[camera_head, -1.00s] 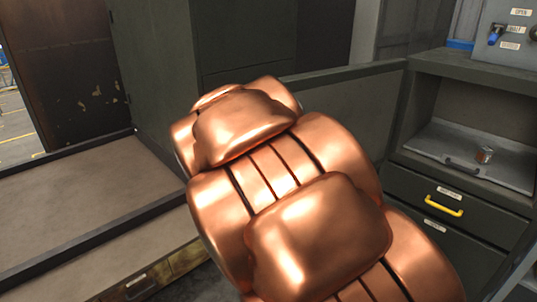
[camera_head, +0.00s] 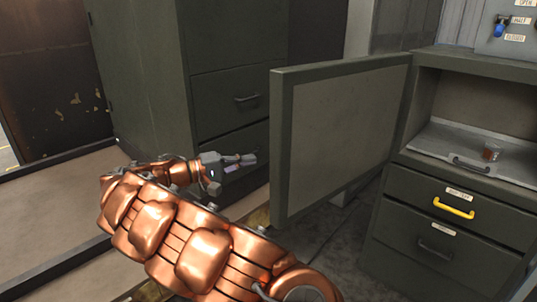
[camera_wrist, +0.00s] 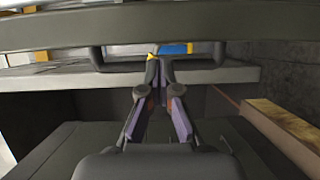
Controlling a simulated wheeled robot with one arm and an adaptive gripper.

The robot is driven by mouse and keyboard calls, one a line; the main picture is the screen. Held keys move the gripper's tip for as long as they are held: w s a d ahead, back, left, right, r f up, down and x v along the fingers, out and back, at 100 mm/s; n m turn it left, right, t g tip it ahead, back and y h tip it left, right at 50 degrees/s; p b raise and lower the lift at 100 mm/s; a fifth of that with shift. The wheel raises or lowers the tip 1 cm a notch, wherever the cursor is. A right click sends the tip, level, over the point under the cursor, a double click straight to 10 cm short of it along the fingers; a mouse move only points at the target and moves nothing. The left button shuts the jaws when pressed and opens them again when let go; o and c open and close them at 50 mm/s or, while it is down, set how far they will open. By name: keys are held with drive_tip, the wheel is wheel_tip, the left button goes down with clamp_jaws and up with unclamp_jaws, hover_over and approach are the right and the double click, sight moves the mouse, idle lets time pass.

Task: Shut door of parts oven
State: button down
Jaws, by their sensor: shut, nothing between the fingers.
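The parts oven is the grey cabinet at the right, and its open compartment (camera_head: 478,112) faces me. Its door (camera_head: 343,138), a grey panel with a dark frame, stands wide open to the left of the compartment. My gripper (camera_head: 247,160) is left of the door's free edge in the head view, apart from it in the picture. The wrist view shows my gripper (camera_wrist: 159,62) shut and empty, its fingertips together in front of a dark bar. I cannot tell whether they touch that bar.
A tray (camera_head: 450,148) with a small brown cup (camera_head: 492,151) is inside the compartment. Below is a drawer with a yellow handle (camera_head: 454,208). A panel with a blue switch (camera_head: 500,27) sits above. A tall dark cabinet (camera_head: 235,65) stands behind my gripper.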

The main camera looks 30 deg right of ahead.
sight(275, 153)
drive_tip(key=d, duration=0.6)
drive_tip(key=d+p, duration=0.1)
drive_tip(key=d, duration=0.2)
drive_tip(key=shift+d+f, duration=0.2)
drive_tip(key=shift+f, duration=0.05)
